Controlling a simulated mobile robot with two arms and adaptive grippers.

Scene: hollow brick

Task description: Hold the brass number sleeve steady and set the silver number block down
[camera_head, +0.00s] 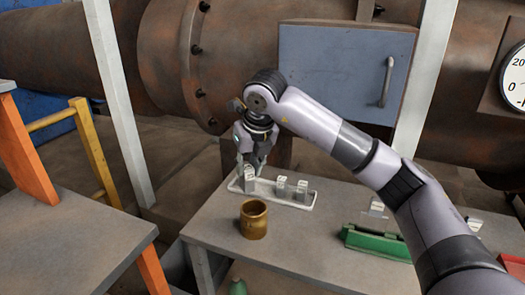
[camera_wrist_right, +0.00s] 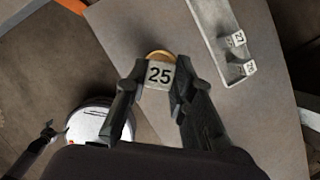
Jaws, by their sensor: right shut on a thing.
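The silver number block (camera_wrist_right: 160,74), marked 25, is held between the fingers of my right gripper (camera_wrist_right: 155,88). In the head view the right gripper (camera_head: 251,164) is over the left end of a pale tray (camera_head: 299,204), with the block (camera_head: 250,173) below its fingers. Whether the block touches the tray is unclear. The brass number sleeve (camera_head: 254,219) stands upright on the grey table, in front of the tray and apart from the gripper. Its rim (camera_wrist_right: 158,54) shows partly behind the block in the wrist view.
Two smaller silver blocks (camera_head: 281,186) (camera_head: 301,190) stand in the tray. A green holder (camera_head: 376,243) lies at the table's right. The grey table (camera_head: 212,226) is bare left of the sleeve.

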